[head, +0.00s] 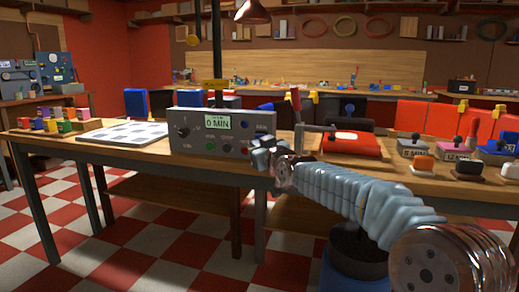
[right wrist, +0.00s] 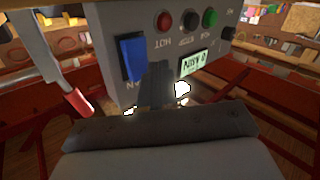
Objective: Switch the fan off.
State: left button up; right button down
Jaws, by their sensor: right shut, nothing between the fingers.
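A grey control box (head: 222,137) stands on the wooden table in the head view, with a "0 MIN" display, a knob and several coloured buttons. Its blue rocker switch (right wrist: 133,58) shows in the right wrist view, where the box appears upside down; the label beside it is partly hidden. My right gripper (head: 262,150) is at the right end of the box front, near the switch. In the right wrist view its shut, empty fingers (right wrist: 156,82) are beside the blue rocker; whether they touch the box I cannot tell. I cannot make out a fan. My left gripper is out of view.
A red-handled lever (head: 297,115) and a red block (head: 352,144) stand right of the box. Several small stamp-like items (head: 449,152) lie further right. A checkered board (head: 125,132) and coloured blocks (head: 50,118) lie left. The floor in front is clear.

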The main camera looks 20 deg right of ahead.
jog(key=s, duration=0.1)
jog(key=s+a+r+p, duration=0.2)
jog(key=shift+s+a, duration=0.15)
jog(key=shift+s, duration=0.1)
